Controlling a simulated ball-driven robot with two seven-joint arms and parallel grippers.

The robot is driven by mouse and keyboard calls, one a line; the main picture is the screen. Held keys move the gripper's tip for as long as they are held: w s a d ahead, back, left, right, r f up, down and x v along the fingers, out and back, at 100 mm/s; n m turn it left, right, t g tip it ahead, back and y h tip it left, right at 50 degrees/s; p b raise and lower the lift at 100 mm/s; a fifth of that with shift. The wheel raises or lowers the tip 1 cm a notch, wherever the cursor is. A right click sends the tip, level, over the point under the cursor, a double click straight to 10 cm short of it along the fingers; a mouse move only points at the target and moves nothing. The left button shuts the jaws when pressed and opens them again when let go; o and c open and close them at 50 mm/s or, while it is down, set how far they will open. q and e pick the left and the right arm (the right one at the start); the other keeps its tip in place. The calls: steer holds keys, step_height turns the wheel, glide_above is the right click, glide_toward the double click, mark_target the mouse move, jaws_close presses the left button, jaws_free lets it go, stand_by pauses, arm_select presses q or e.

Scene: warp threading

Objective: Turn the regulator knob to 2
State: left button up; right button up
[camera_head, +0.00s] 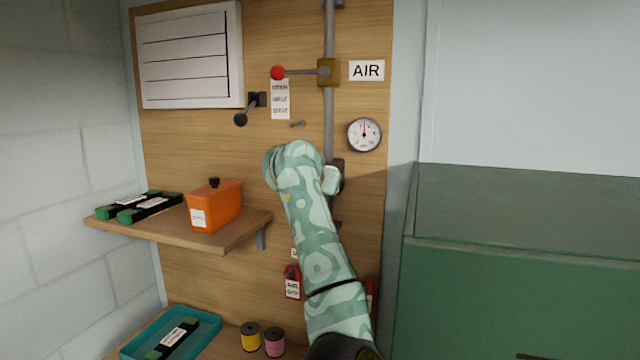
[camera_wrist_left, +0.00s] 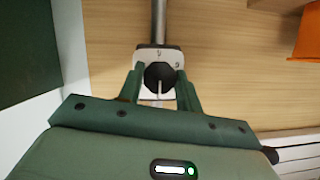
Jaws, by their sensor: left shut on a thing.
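The regulator knob (camera_wrist_left: 157,74) is black and round with a pale mark pointing down in the left wrist view. It sits on a white dial plate (camera_wrist_left: 148,54) with small digits, too small to read surely. My left gripper (camera_wrist_left: 160,80) has its two green fingers closed on either side of the knob. In the head view my patterned left arm reaches up the board, and its hand hides the knob and the fingers. The pale plate edge (camera_head: 331,180) shows just right of the hand. My right gripper is in neither view.
A pressure gauge (camera_head: 364,134) is above right of the regulator, its needle about straight up. A red-ended lever (camera_head: 278,73) and a dark-handled lever (camera_head: 241,119) are above. An orange box (camera_head: 214,207) stands on the shelf (camera_head: 226,246) at left. A green cabinet (camera_head: 520,290) is at right.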

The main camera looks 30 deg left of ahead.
arm_select(q)
steer(key=shift+f, duration=0.3)
steer(key=o, duration=0.9)
steer(key=shift+c, duration=0.2)
steer(key=shift+o, duration=0.6)
steer(key=shift+r, duration=0.15)
steer(key=b+v, duration=0.6)
steer(key=v, duration=1)
steer(key=shift+b, duration=0.3)
steer(key=shift+s, duration=0.1)
